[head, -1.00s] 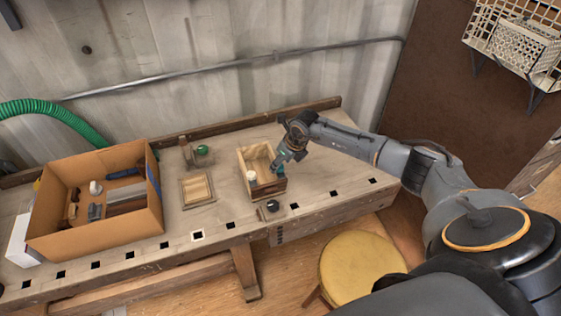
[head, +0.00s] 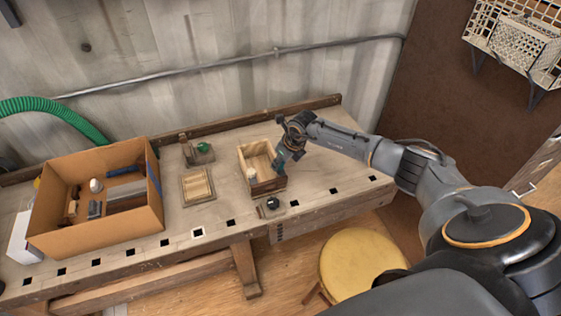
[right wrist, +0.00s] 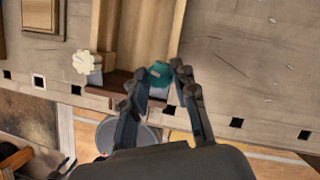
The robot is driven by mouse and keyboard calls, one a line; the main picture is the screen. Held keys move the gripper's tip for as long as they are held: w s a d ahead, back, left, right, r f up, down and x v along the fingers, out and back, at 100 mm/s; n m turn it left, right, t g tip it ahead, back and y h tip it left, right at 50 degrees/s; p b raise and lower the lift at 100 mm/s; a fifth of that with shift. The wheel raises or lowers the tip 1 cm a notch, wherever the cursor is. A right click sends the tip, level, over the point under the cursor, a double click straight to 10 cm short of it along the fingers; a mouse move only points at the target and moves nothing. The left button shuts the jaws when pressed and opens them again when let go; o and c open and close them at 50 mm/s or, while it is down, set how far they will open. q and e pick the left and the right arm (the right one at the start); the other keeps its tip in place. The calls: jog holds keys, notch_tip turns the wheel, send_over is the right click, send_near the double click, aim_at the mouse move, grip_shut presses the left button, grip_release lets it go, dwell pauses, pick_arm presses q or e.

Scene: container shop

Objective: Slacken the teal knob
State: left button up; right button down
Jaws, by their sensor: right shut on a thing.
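The teal knob (right wrist: 160,73) is on the front end of an open wooden box, as the right wrist view shows. A pale scalloped knob (right wrist: 83,62) is on the same end, to its left. In the head view the wooden box (head: 244,161) stands on the workbench. My right gripper (right wrist: 155,92) is shut on the teal knob, one finger on each side of it. In the head view my right gripper (head: 281,160) is at the box's right front corner and largely hides the knob. My left gripper is not in view.
On the workbench (head: 222,207) are a small wooden tray (head: 198,186), a block with a green round part (head: 204,147) and a dark round piece (head: 272,203) near the front edge. A cardboard box (head: 100,227) with tools stands left. A yellow stool (head: 360,262) is in front.

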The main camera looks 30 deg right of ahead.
jog(key=shift+f+n+b, duration=0.15)
jog(key=shift+n+b, duration=0.15)
jog(key=shift+b, duration=0.25)
jog(key=n+g+y+b, duration=0.1)
jog(key=n+b, duration=0.3)
jog(key=b, duration=0.1)
jog(key=n+g+y+b, duration=0.1)
jog(key=n+b, duration=0.3)
jog(key=b, duration=0.2)
jog(key=n+g+y+b, duration=0.1)
jog(key=n+b, duration=0.2)
jog(key=b, duration=0.3)
jog(key=shift+w+d+n, duration=0.25)
jog(key=shift+n, duration=0.15)
jog(key=shift+n+g+y+b, duration=0.3)
jog(key=shift+n+g+b, duration=0.2)
jog(key=shift+n+b, duration=0.7)
jog(key=shift+n+g+b, duration=0.5)
jog(key=shift+n+b, duration=0.2)
jog(key=shift+n, duration=0.5)
jog(key=c, duration=1)
grip_release()
jog(key=shift+c, duration=0.2)
jog(key=shift+w+r, duration=0.1)
jog(key=shift+r, duration=0.1)
jog(key=v, duration=1.2)
